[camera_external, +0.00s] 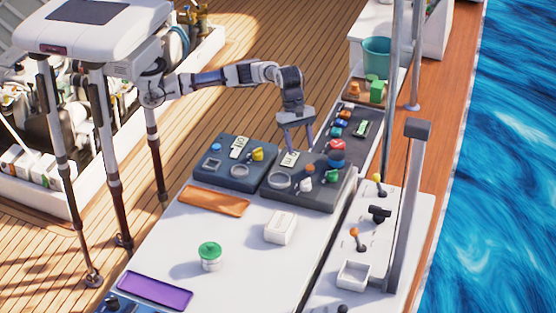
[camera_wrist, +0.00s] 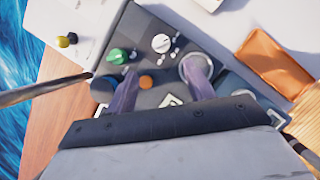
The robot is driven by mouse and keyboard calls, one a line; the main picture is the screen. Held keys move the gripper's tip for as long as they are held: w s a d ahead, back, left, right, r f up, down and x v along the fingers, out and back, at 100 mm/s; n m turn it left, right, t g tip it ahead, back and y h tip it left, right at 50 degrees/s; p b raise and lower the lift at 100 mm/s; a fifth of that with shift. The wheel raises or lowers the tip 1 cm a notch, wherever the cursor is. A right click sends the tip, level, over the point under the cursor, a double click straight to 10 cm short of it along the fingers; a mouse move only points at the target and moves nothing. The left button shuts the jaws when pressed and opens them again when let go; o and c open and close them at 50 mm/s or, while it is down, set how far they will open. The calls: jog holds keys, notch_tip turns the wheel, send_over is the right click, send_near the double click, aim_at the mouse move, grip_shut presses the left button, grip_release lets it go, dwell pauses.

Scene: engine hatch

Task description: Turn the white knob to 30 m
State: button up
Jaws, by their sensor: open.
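The white knob (camera_external: 306,184) sits on the front part of the right dark control panel (camera_external: 318,201). In the wrist view the white knob (camera_wrist: 161,43) lies beyond my fingertips, with small white marks beside it. My gripper (camera_external: 298,148) is over the back part of that panel, pointing down. The fingers look apart from the knob. The number the knob points at is too small to read.
Near the white knob are a green knob (camera_wrist: 118,56), an orange button (camera_wrist: 146,81), a round gauge (camera_wrist: 196,67) and a blue knob (camera_external: 336,158). The left panel has a yellow knob (camera_external: 257,154). A white box (camera_external: 281,228) and green-lidded jar (camera_external: 210,256) stand in front.

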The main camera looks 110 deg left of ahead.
aim_at(306, 184)
jog(key=p+x, duration=0.2)
jog(key=x, duration=1)
jog(key=shift+s+d+p, duration=0.1)
jog(key=shift+d+p, duration=0.05)
jog(key=shift+p, duration=0.15)
jog(key=c, duration=0.9)
